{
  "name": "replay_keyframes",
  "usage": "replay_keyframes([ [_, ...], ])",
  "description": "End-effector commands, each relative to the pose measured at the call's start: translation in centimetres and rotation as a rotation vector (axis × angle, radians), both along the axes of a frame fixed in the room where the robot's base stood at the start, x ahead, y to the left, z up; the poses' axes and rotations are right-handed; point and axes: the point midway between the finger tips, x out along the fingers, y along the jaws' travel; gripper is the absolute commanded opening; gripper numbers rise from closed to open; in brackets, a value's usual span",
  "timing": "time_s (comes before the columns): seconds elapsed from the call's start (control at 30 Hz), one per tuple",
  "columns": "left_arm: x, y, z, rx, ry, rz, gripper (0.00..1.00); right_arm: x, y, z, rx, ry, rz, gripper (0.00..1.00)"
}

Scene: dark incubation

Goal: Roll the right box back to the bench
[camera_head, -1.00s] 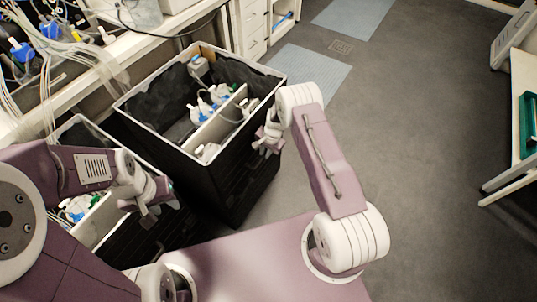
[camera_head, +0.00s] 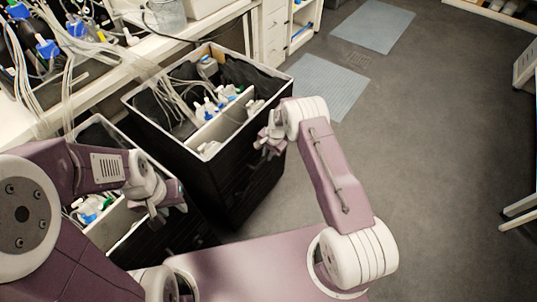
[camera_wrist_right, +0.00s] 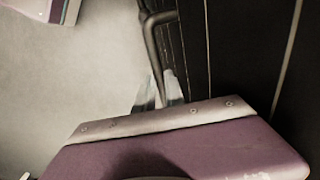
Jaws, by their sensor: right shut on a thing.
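The right box (camera_head: 225,185) is a tall black box with a pale rim, standing beside the bench (camera_head: 70,100). It holds bottles with blue and white caps, a pale divider, and tubes that run in from the bench side. My right gripper (camera_head: 266,143) is at its near right side, below the rim. In the right wrist view its fingertips (camera_wrist_right: 159,92) are shut on a grey bar handle (camera_wrist_right: 151,45) along the dark box wall (camera_wrist_right: 240,60). My left gripper (camera_head: 158,212) is over the left box (camera_head: 115,240); its jaws are too small to judge.
The left box stands close to the right box, partly hidden by my left arm. Bottles and many tubes crowd the bench. White drawers (camera_head: 273,35) stand behind the right box. Grey floor (camera_head: 430,120) is open to the right; a white table leg (camera_head: 520,208) shows at the right edge.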

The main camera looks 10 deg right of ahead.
Motion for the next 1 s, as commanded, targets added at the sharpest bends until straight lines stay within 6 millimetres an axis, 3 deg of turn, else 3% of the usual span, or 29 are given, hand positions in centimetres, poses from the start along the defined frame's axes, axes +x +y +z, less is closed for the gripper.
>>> replay_keyframes([
  [0.13,0.0,0.0,0.0,0.0,0.0,0.0,0.36,0.2,0.1,0.2,0.001,-0.006,-0.001,0.0],
  [0.17,0.0,0.0,0.0,0.0,0.0,0.0,0.36,0.2,0.1,0.2,0.001,-0.006,-0.001,0.17],
  [0.23,0.0,0.0,0.0,0.0,0.0,0.0,0.36,0.2,0.1,0.2,0.001,-0.004,0.0,0.36],
  [0.57,0.0,0.0,0.1,0.0,0.0,0.0,0.36,0.0,0.0,0.4,0.001,-0.002,0.0,0.36],
  [1.0,0.0,0.0,1.4,0.0,0.0,0.0,0.36,-1.1,-1.0,8.4,0.0,-0.005,0.0,0.36],
])
